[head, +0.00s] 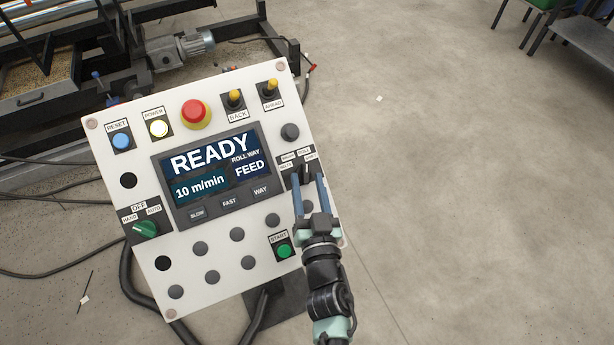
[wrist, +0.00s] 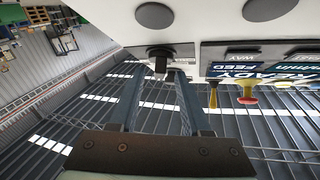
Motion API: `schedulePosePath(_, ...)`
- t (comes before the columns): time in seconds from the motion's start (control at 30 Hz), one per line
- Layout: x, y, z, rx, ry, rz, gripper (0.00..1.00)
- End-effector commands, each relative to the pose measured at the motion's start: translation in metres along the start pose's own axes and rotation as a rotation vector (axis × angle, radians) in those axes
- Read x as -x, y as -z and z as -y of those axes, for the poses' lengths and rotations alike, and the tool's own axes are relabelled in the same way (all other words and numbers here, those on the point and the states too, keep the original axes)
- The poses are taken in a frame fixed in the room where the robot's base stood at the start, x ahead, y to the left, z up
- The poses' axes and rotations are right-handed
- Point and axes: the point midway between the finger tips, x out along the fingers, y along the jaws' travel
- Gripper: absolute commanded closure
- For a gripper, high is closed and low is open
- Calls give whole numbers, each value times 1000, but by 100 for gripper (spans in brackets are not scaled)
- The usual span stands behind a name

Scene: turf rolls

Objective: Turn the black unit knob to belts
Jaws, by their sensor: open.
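The black unit knob (head: 305,170) sits on a dark plate at the right side of the white control panel (head: 205,262), with small labels around it that are too small to read surely. My gripper (head: 309,178) reaches up from below, its two blue fingers open at the knob and partly hiding it. In the wrist view the black knob (wrist: 160,64) shows between the open fingertips of my gripper (wrist: 159,76). I cannot tell whether the fingers touch it. The knob's pointing direction is not clear. The screen (head: 212,170) reads READY, ROLL WAY, 10 m/min and FEED.
A yellow switch (head: 270,86), a red emergency button (head: 195,112), a green hand-auto knob (head: 145,229) and a lit green START button (head: 284,251) share the panel. A machine frame with a motor (head: 180,47) stands behind.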

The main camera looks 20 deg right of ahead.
Motion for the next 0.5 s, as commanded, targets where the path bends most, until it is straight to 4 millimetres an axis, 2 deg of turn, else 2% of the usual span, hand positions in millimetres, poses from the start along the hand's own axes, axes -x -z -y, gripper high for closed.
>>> schedulePosePath(0.2, -15, 0, -1, -1, -1, 0, 52)
schedulePosePath(0.5, -17, 0, 0, 0, -1, 1, 52)
